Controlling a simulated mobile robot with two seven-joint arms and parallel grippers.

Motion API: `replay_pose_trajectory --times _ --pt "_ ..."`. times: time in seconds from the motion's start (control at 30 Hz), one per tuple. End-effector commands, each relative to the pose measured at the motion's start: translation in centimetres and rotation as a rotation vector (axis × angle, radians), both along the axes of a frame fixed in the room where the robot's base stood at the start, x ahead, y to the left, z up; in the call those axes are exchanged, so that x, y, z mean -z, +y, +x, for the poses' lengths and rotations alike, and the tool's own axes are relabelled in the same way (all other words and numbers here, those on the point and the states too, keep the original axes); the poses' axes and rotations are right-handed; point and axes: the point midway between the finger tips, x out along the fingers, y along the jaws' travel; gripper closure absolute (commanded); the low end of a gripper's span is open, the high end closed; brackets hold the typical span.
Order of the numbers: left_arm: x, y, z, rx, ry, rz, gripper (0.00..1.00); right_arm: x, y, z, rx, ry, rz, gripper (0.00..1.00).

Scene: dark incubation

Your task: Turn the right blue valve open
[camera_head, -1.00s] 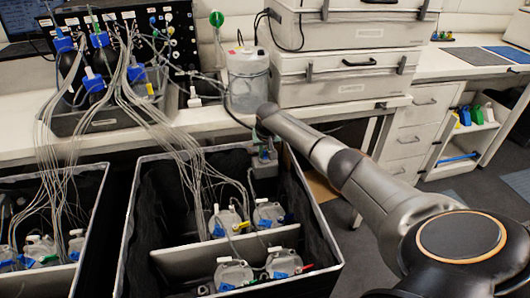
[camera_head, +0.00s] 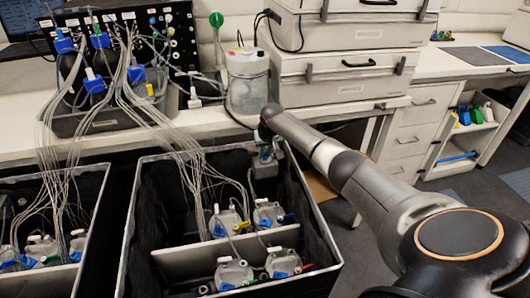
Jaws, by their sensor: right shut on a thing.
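My right arm reaches in from the right, and its gripper (camera_head: 266,147) points down at the back right edge of the middle black bin. The gripper is small and partly hidden by the wrist. The valve sits above a grey block (camera_head: 264,168) at the bin's rim. How far the valve is turned cannot be told. My left gripper is not in view.
The middle black bin (camera_head: 128,225) holds several white-capped bottles with blue clips (camera_head: 234,271) and thin clear tubes. A clear jug (camera_head: 247,82) stands on the bench behind the gripper. Stacked grey cases (camera_head: 340,80) stand right of it. Floor shows at right.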

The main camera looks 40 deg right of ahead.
Motion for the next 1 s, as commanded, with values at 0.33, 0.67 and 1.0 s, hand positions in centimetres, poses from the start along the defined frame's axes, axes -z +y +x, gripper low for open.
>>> replay_pose_trajectory --times 0.33,0.67,1.0 --pt "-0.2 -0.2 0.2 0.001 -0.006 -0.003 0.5 0.0 0.0 0.0 0.0 0.0 0.0 0.52" --pt "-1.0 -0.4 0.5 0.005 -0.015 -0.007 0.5 -0.6 0.1 -0.2 -0.001 -0.001 -0.001 0.52" --pt "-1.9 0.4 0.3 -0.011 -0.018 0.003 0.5 -5.0 0.9 -1.8 -0.001 -0.001 -0.002 0.52"
